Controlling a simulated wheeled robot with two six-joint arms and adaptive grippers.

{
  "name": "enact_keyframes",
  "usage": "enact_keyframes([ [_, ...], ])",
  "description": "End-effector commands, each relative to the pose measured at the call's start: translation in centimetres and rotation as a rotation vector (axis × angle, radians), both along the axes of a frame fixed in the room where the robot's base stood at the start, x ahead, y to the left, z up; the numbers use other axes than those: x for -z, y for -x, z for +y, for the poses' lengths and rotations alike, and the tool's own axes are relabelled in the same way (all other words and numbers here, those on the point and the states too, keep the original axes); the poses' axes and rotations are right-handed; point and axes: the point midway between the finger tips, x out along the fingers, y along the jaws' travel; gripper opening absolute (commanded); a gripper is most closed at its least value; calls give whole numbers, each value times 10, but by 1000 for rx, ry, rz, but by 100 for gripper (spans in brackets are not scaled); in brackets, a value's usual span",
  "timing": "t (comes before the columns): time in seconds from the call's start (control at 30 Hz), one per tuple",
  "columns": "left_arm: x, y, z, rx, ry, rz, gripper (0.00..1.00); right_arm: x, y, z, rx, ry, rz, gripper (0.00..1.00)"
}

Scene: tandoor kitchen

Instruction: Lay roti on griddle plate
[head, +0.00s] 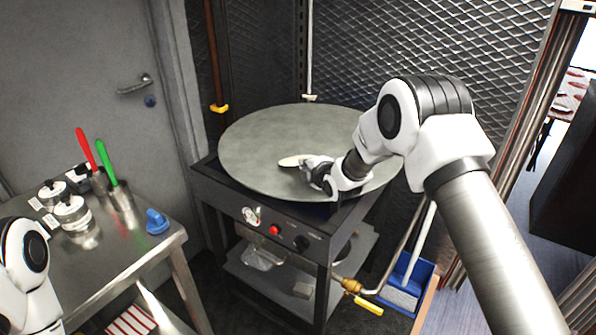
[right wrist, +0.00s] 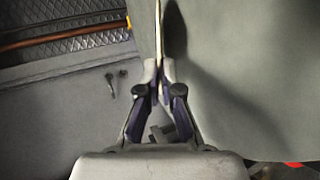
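The large round grey griddle plate (head: 262,135) lies on top of a dark stand in the middle of the head view. Its surface also fills the right side of the right wrist view (right wrist: 250,60). My right gripper (head: 308,162) is over the plate's front right part, its fingers closed together. A pale roti (head: 290,161) sticks out from its fingertips to the left. In the right wrist view the gripper (right wrist: 160,72) pinches the roti (right wrist: 158,22), a thin edge-on strip. I cannot tell whether the roti touches the plate. My left gripper is out of view.
A steel table (head: 118,263) at left holds steel pots (head: 72,213), a cup with red- and green-handled tools (head: 123,208) and a blue object (head: 157,221). The stand (head: 265,222) has a red knob. Mesh walls rise behind the plate. A blue bin (head: 410,282) is at lower right.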

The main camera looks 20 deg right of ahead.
Motion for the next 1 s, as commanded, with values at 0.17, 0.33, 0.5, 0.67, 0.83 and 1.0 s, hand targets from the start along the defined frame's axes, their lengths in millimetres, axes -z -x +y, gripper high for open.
enact_keyframes([
  [0.17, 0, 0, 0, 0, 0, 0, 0, 0, 0, 0, 0, 0, 0, 23],
  [0.33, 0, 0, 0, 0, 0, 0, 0, 0, 0, 0, 0, 0, 0, 23],
  [0.5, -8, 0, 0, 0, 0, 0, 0, -8, 12, -1, 1, -2, 2, 23],
  [0.67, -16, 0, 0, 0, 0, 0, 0, -16, 34, -3, 1, -2, 2, 23],
  [0.83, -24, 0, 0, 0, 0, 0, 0, -25, 57, -5, 0, -1, 2, 23],
  [1.0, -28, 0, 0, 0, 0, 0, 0, -30, 74, -6, 0, 0, 0, 23],
])
